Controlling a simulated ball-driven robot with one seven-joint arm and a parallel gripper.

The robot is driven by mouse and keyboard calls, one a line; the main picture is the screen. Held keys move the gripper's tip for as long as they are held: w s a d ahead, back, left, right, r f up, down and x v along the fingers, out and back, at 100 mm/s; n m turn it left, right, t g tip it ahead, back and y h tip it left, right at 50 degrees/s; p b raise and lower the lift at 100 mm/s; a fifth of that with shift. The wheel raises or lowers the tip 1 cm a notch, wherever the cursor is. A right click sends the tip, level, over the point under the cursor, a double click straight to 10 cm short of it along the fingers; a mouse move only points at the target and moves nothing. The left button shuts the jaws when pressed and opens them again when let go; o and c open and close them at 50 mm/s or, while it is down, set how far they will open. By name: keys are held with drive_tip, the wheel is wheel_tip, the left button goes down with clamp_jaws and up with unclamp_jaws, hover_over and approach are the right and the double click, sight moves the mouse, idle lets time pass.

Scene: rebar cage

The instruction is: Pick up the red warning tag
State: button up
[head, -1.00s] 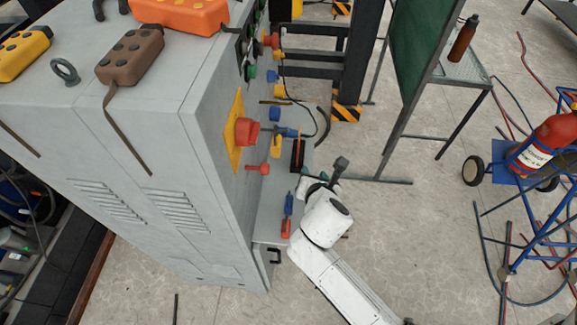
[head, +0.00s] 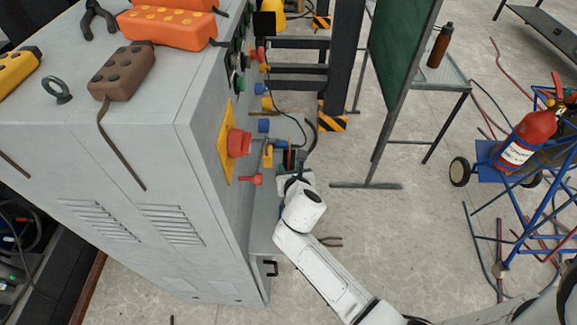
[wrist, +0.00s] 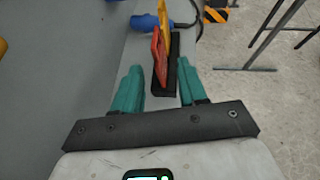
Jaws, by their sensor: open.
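The red warning tag (wrist: 159,56) stands upright in a black holder (wrist: 174,70) on the grey ledge in the wrist view. A yellow tag (wrist: 165,20) stands just behind it. My gripper (wrist: 158,75) is open, with one teal finger on each side of the line to the red tag. The tag is ahead of the fingertips, and I see no contact. In the head view my wrist is beside the cabinet's side shelf and partly hides the fingers and the holder.
A blue plug-like object (wrist: 150,22) lies behind the tags. The grey cabinet (head: 150,190) rises on the left, with a red button (head: 239,142) jutting out. A green board on a stand (head: 398,45) and the blue cart (head: 500,165) stand right. Floor between is open.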

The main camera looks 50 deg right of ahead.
drive_tip(key=shift+x, duration=1.3)
drive_tip(key=shift+c, duration=0.3)
clamp_jaws()
